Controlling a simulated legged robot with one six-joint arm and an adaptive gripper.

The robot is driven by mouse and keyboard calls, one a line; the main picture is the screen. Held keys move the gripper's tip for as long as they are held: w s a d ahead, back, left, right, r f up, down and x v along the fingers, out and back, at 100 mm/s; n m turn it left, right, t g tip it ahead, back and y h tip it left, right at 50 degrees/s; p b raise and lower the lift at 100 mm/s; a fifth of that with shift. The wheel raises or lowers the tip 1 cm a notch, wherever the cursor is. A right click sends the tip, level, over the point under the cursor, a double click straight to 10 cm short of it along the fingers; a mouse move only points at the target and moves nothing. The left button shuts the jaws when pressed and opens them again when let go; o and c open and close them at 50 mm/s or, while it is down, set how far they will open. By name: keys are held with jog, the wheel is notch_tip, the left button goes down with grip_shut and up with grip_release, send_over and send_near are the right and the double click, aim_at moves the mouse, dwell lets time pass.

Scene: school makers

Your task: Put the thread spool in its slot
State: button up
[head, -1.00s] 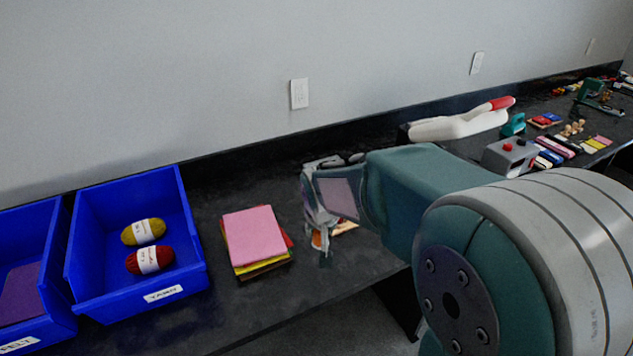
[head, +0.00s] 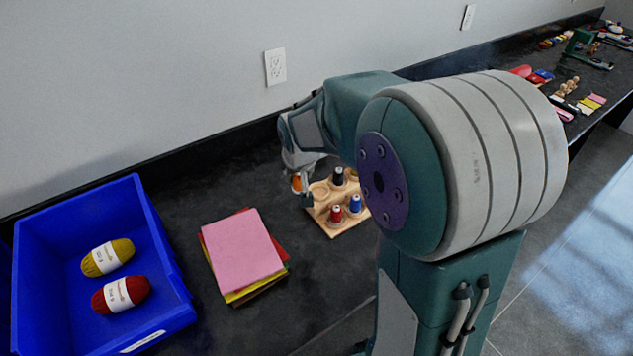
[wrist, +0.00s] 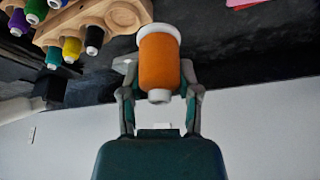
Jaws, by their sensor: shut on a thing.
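My gripper (wrist: 160,92) is shut on an orange thread spool (wrist: 159,62) with white ends. In the head view the orange spool (head: 297,182) shows at the fingertips of my gripper (head: 302,190), at the left edge of a wooden spool rack (head: 318,217). The rack holds red (head: 335,214), blue (head: 356,204) and black (head: 338,176) spools, with part of it hidden behind my arm. An empty round slot (head: 320,190) shows near its left side. In the wrist view the rack (wrist: 70,22) is at the upper left with several spools, and an empty slot (wrist: 122,15) is left of the orange spool.
A stack of coloured felt sheets (head: 243,250) lies left of the rack. A blue bin (head: 165,265) with yellow (head: 107,257) and red (head: 120,294) yarn is further left. Dark bare table lies between the stack and the wall.

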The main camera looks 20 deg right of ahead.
jog(key=w+d+f, duration=0.3)
jog(key=w+d, duration=0.1)
jog(key=d, duration=0.1)
send_over(317, 186)
jog(key=s, duration=0.2)
jog(key=f, duration=0.5)
jog(key=shift+w+a, duration=0.15)
jog(key=shift+a, duration=0.15)
jog(key=shift+w+d+f, duration=0.15)
jog(key=shift+f, duration=1.5)
jog(key=shift+f, duration=0.3)
jog(key=o, duration=1)
jog(key=shift+r, duration=0.15)
